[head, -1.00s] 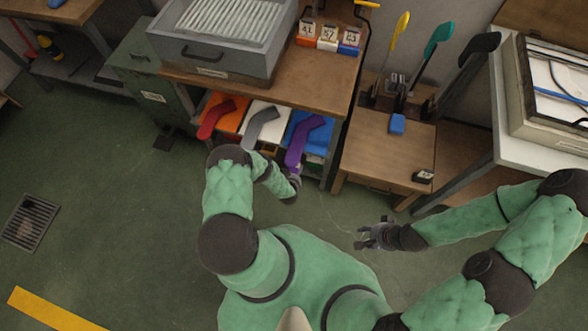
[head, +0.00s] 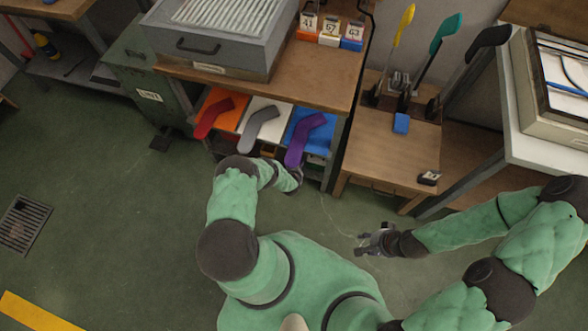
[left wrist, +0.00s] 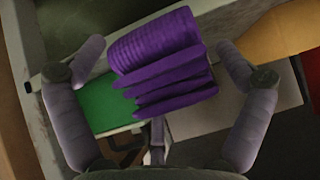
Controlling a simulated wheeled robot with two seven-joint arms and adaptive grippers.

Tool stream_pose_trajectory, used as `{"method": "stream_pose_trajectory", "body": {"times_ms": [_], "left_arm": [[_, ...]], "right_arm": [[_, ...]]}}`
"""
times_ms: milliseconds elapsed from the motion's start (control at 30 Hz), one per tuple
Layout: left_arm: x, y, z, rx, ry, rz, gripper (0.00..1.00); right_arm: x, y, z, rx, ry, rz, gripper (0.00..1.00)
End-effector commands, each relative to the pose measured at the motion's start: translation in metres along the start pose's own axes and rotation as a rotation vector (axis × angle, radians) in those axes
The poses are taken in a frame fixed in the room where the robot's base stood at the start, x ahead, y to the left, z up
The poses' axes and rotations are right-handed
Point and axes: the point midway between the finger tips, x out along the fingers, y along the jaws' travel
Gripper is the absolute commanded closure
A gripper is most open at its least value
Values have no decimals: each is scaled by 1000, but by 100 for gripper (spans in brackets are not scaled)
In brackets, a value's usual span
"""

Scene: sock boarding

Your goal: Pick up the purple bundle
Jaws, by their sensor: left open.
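The purple bundle (left wrist: 160,62), a ribbed stack of folded purple cloth, fills the upper middle of the left wrist view. My left gripper (left wrist: 168,65) is open, with one finger on each side of the bundle; I see gaps and no clear contact. In the head view my left gripper (head: 292,180) is at the front of the shelf under the bench, partly hidden by its arm. I cannot make out the bundle there. My right gripper (head: 366,241) is over the floor, away from the shelf, with its small fingers apart and empty.
Red (head: 212,118), grey (head: 262,124) and purple (head: 303,140) sock shapes lie on coloured boards under the bench top (head: 300,82). A green surface (left wrist: 105,100) lies beneath the bundle. A low wooden table (head: 390,150) stands right of the bench. The left floor is open.

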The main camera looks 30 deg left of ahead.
Motion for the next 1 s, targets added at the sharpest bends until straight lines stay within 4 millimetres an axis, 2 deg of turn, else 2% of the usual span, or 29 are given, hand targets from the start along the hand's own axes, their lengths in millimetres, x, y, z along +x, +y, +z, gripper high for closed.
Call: {"method": "stream_pose_trajectory", "body": {"times_ms": [100,133,300,733,1000], "left_arm": [[-1,0,0,0,0,0,0],[-1,0,0,0,0,0,3],[-1,0,0,0,0,0,50],[-4,0,-3,0,0,0,51],[-25,0,-26,1,2,1,51]], "right_arm": [[-1,0,0,0,0,0,60],[-1,0,0,0,0,0,60],[-1,0,0,0,0,0,60],[-3,-1,0,0,0,0,60],[-21,-8,1,0,0,0,60]]}}
